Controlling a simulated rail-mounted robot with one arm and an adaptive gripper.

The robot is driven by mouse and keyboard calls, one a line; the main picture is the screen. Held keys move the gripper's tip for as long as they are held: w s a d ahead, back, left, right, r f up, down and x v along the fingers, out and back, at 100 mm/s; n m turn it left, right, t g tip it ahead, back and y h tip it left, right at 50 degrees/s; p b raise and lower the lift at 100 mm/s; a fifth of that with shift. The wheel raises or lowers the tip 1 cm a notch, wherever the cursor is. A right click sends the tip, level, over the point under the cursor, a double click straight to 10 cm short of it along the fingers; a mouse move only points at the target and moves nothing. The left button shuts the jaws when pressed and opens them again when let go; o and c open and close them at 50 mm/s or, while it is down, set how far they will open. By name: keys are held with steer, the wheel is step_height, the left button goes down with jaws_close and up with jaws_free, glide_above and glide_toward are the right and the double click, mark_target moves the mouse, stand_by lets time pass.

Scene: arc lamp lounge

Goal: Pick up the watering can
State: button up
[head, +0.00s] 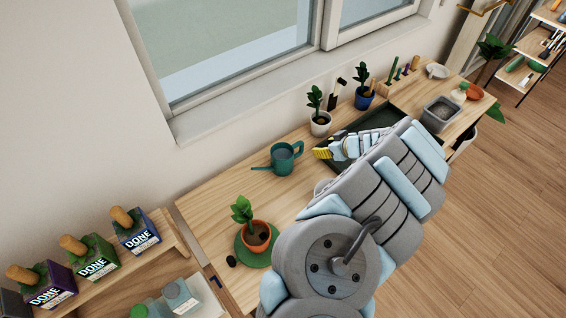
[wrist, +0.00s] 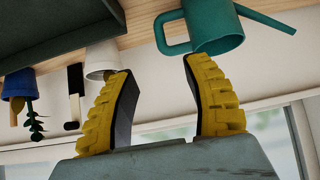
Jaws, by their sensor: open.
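The teal watering can (head: 282,158) stands upright on the wooden table, its spout pointing left and its handle on the right in the head view. My gripper (head: 322,153) is to the right of the can, at about the handle's side, with a gap between them. In the wrist view the can (wrist: 217,30) appears at the top right, upside down, with its handle towards the left. My gripper (wrist: 160,95) shows two yellow ridged fingers spread apart with nothing between them. The can lies beyond the right finger, which slightly overlaps its edge in the picture.
A dark tray (head: 330,168) lies under my arm. A white-potted plant (head: 320,122) and a blue-potted plant (head: 363,97) stand behind, near the wall. A terracotta-potted plant (head: 257,237) sits on a green mat at the front left.

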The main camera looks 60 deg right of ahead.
mark_target(302, 148)
steer(key=shift+b+x, duration=2.25)
steer(key=shift+x, duration=2.85)
steer(key=shift+b+x, duration=0.5)
steer(key=shift+x, duration=2.15)
jaws_close()
